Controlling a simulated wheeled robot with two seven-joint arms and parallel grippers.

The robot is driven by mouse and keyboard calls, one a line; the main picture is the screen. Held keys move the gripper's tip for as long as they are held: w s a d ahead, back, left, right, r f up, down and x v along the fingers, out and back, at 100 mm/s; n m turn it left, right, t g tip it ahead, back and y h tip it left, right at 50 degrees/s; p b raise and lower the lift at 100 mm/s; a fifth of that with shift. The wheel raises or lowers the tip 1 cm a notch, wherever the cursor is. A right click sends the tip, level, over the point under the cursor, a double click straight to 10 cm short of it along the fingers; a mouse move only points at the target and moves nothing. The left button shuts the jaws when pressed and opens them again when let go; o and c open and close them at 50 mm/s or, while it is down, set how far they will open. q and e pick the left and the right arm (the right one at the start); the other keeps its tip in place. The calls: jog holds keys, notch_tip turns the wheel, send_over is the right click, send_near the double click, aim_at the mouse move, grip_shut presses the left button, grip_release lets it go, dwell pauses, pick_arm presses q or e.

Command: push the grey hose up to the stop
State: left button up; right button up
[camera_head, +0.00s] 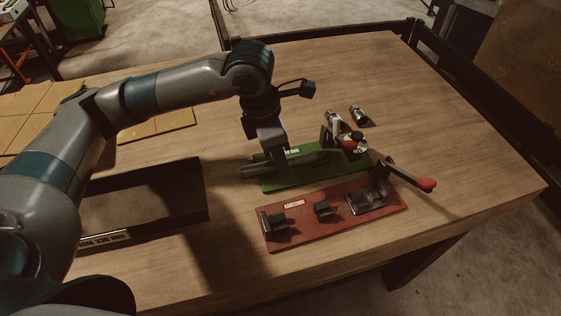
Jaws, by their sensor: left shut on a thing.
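The grey hose (256,170) lies lengthwise above the green base plate (282,184), with its left end sticking out past the plate. My left gripper (276,160) points down over the plate and is shut on the hose near its middle. The hose's right end runs toward the crimper with its metal head (338,140) and a red-tipped part at the plate's right. I cannot tell whether the hose touches the stop there. My right gripper is not in view.
A red base plate (300,232) with metal blocks and a red-knobbed lever (425,185) lies in front. A dark tray (150,208) stands at the left. A small metal cylinder (357,115) lies behind the crimper. Cardboard (155,124) lies at the back left. The table's right side is clear.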

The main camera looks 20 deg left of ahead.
pick_arm(q)
jog(key=shift+w+d, duration=0.1)
jog(key=shift+d, duration=0.05)
dwell(0.3)
jog(key=o, duration=1.8)
jog(key=shift+r, duration=0.1)
jog(key=shift+w+d+p+v, duration=0.2)
jog(key=shift+p+v, duration=0.25)
jog(key=shift+v, duration=1)
jog(key=shift+w+d+p+v, duration=0.15)
jog(key=shift+d+p+v, duration=0.2)
jog(key=shift+v, duration=1.05)
jog(key=shift+w+d+p+v, duration=0.2)
jog(key=shift+p+v, duration=0.3)
jog(key=shift+v, duration=0.95)
jog(key=shift+s+r, duration=0.1)
jog(key=shift+r, duration=0.05)
